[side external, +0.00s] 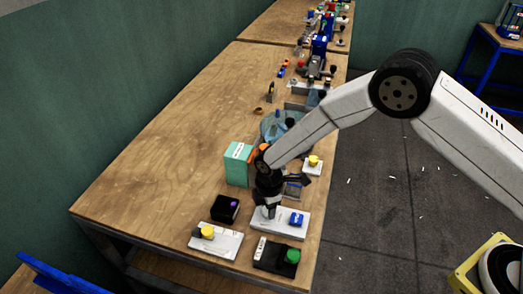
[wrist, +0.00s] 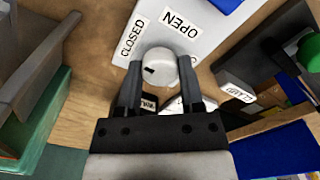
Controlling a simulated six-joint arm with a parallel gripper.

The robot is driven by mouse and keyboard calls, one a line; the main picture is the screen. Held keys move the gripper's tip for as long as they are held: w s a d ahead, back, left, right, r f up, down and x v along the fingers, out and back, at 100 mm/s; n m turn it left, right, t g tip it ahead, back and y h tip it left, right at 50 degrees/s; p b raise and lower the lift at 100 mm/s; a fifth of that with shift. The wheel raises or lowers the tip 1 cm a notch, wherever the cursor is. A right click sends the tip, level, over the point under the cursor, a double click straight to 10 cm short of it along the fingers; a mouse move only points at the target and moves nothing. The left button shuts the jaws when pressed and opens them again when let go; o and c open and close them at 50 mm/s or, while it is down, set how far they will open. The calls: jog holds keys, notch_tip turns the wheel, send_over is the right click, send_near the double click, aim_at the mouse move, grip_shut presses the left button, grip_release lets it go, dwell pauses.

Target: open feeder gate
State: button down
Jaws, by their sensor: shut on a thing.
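A white round knob (wrist: 161,66) with a short black mark on its left side stands on a white panel (wrist: 207,38). The panel carries the labels CLOSED (wrist: 132,38) and OPEN (wrist: 180,24) above the knob. My gripper (wrist: 160,84) has one finger on each side of the knob and is shut on it. In the side external view my gripper (side external: 268,210) is down at the left part of the white panel (side external: 290,231), which also bears a blue part (side external: 296,219). The knob is mostly hidden there by the fingers.
A black box with a green button (side external: 292,256) is in front of the panel. A white plate with a yellow button (side external: 208,232) and a black box with a purple button (side external: 233,204) lie left. A teal box (side external: 238,163) stands behind. The table's left side is clear.

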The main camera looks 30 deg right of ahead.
jog(key=m, duration=0.3)
jog(key=shift+m, duration=0.4)
jog(key=m, duration=0.4)
jog(key=shift+m, duration=0.3)
jog(key=m, duration=0.4)
jog(key=shift+m, duration=2.2)
jog(key=shift+c, duration=1.1)
grip_release()
jog(key=shift+r, duration=0.15)
